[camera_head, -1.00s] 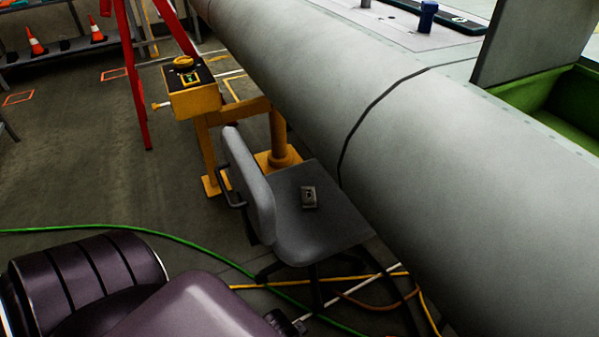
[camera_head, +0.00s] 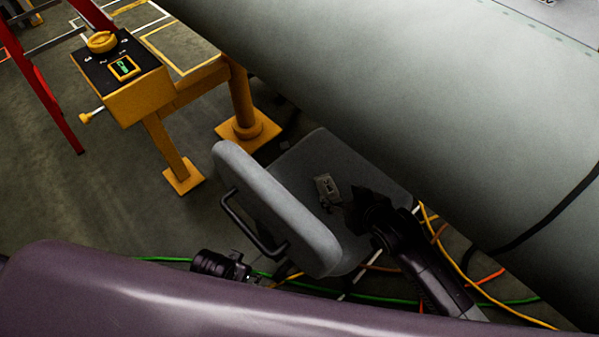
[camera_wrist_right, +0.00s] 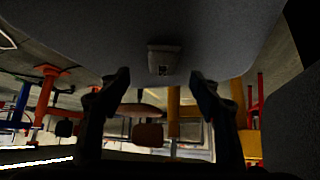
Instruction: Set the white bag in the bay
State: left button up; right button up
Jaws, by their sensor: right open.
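A small pale grey item with a dark label (camera_head: 326,187) lies on the seat of a grey office chair (camera_head: 285,160). It may be the white bag, but its material is hard to tell. In the right wrist view the item (camera_wrist_right: 163,60) shows beyond and between my open fingers. My right gripper (camera_head: 352,208) is open and empty, just right of and nearer than the item, apparently not touching it. A dark part, likely of my left gripper (camera_head: 222,265), shows left of the chair; its fingers cannot be made out. The bay is not visible now.
The chair's upright backrest (camera_head: 280,215) stands left of the seat. A large grey wing section (camera_head: 430,110) lies close behind and right of it. A yellow jig stand (camera_head: 130,85) stands at the left. Green and orange cables (camera_head: 462,270) cross the floor.

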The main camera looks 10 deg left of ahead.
aim_at(329, 188)
jog(key=shift+a+b+x, duration=0.2)
jog(key=shift+b+x, duration=0.2)
jog(key=shift+x, duration=0.65)
jog(key=shift+w+a+f, duration=0.2)
jog(key=shift+w+f, duration=0.15)
jog(key=b+x, duration=0.2)
jog(key=x, duration=0.2)
jog(key=shift+a, duration=0.1)
jog(key=shift+w+a+f, duration=0.1)
jog(key=shift+f, duration=0.1)
pick_arm(q)
jog(key=w+v, duration=0.2)
jog(key=v, duration=0.8)
jog(key=shift+w+r+t, duration=0.35)
jog(key=shift+r+t, duration=0.05)
jog(key=shift+r, duration=0.1)
jog(key=shift+d, duration=0.15)
pick_arm(e)
jog(key=shift+c, duration=0.5)
jog(key=c, duration=1.2)
jog(key=shift+o, duration=0.2)
pick_arm(q)
jog(key=shift+w, duration=0.1)
pick_arm(e)
jog(key=shift+r, duration=0.2)
